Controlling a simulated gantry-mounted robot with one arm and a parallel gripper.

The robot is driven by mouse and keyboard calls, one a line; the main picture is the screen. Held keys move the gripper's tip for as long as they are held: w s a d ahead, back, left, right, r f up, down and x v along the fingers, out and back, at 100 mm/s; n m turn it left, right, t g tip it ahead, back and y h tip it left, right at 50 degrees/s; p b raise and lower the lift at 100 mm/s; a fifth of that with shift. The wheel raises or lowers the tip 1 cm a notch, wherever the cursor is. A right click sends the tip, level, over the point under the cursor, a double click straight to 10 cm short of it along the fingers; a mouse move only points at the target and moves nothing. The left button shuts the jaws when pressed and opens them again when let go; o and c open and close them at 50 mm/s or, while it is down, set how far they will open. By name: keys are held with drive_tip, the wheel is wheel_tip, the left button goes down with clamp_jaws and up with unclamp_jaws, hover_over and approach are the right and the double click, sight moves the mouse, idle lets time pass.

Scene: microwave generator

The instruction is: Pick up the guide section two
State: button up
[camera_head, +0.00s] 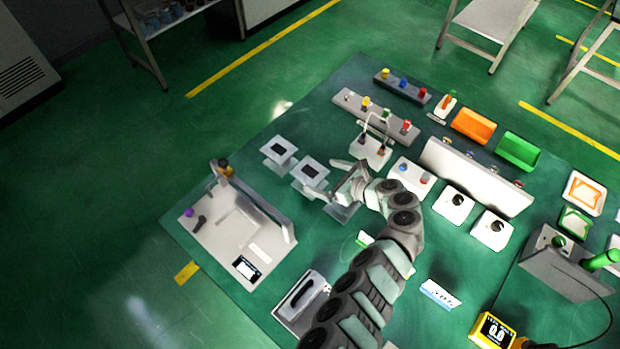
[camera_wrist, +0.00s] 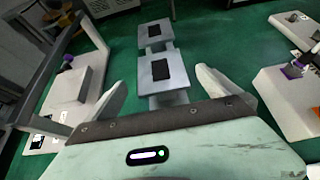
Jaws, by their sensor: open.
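Several white guide sections stand in a row on the green table; I cannot read which is section two. Two have black rectangles on top: the farther one (camera_head: 279,150) and the middle one (camera_head: 310,172). A third white piece (camera_head: 343,211) shows partly below my gripper (camera_head: 322,177). In the wrist view my gripper (camera_wrist: 161,78) is open, with one finger on each side of the nearer black-marked section (camera_wrist: 150,80). The farther section (camera_wrist: 145,33) stands just beyond it. Nothing is held. The gripper body hides the area below; contact cannot be told.
A white station (camera_head: 225,232) with a raised grey bar and a purple knob stands left of the row. To the right are a white block with a wire handle (camera_head: 368,152) and a long white panel (camera_head: 470,178).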

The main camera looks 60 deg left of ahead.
sight(310, 172)
drive_tip(key=b+x, duration=0.1)
drive_tip(key=x, duration=0.3)
drive_tip(key=shift+d+f, duration=0.15)
drive_tip(key=shift+f, duration=0.05)
drive_tip(key=shift+s+a+f, duration=0.1)
drive_tip(key=shift+a+f, duration=0.05)
drive_tip(key=shift+a, duration=0.25)
drive_tip(key=shift+c, duration=0.2)
drive_tip(key=c, duration=1.8)
drive_tip(key=shift+c, duration=0.5)
